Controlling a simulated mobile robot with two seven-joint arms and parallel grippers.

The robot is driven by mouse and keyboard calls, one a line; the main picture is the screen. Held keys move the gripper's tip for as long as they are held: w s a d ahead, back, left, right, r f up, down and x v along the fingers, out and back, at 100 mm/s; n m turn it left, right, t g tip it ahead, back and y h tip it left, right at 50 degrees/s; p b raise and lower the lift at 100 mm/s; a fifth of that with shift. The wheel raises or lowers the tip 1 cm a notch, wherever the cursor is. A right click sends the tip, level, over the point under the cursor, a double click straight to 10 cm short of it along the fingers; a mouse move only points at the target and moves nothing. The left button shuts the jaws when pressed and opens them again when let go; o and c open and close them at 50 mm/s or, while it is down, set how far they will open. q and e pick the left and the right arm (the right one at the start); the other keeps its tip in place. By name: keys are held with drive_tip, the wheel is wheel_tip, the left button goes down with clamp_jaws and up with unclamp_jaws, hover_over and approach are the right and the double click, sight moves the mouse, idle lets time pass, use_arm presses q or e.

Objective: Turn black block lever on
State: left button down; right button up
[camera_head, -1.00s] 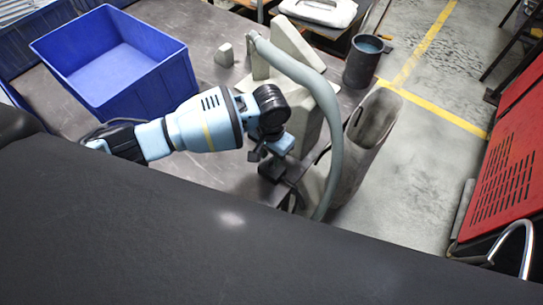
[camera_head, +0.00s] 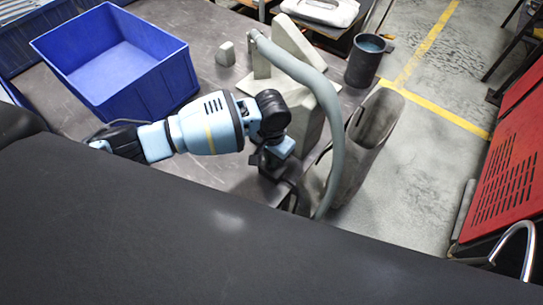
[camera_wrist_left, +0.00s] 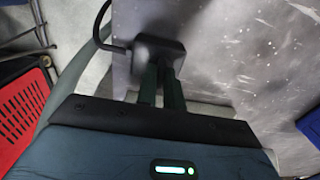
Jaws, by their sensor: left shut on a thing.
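The black block (camera_wrist_left: 160,48) with a cable sits at the edge of the grey metal table in the left wrist view. In the head view the black block (camera_head: 271,171) is partly hidden by my left gripper (camera_head: 263,160). The two dark fingers of my left gripper (camera_wrist_left: 161,75) reach the near side of the block and are shut on its lever. The lever itself is hidden between the fingers, so its position cannot be told. My right gripper is not in view.
A blue bin (camera_head: 150,95) stands left on the table. A grey-green hose (camera_head: 334,125) arches just right of my gripper, beside a grey angular fixture (camera_head: 300,95). A dark mug (camera_head: 364,62) and a small grey block (camera_head: 225,54) stand farther back.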

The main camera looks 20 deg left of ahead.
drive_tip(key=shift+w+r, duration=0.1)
use_arm(q)
drive_tip(key=m+p, duration=0.1)
drive_tip(key=m, duration=0.2)
drive_tip(key=shift+r, duration=0.2)
drive_tip(key=shift+m+p, duration=0.4)
drive_tip(key=shift+m, duration=0.6)
drive_tip(key=m, duration=0.2)
drive_tip(key=shift+f+m, duration=0.1)
drive_tip(key=shift+m, duration=0.2)
drive_tip(key=m, duration=0.4)
drive_tip(key=shift+f+m+p, duration=0.1)
drive_tip(key=shift+m+p, duration=0.2)
drive_tip(key=shift+p, duration=0.05)
drive_tip(key=m, duration=0.5)
drive_tip(key=shift+m, duration=0.3)
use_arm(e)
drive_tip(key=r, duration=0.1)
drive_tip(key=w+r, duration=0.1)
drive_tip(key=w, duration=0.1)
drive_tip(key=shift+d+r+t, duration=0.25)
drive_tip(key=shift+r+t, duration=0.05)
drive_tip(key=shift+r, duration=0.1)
use_arm(q)
drive_tip(key=c, duration=1.5)
unclamp_jaws()
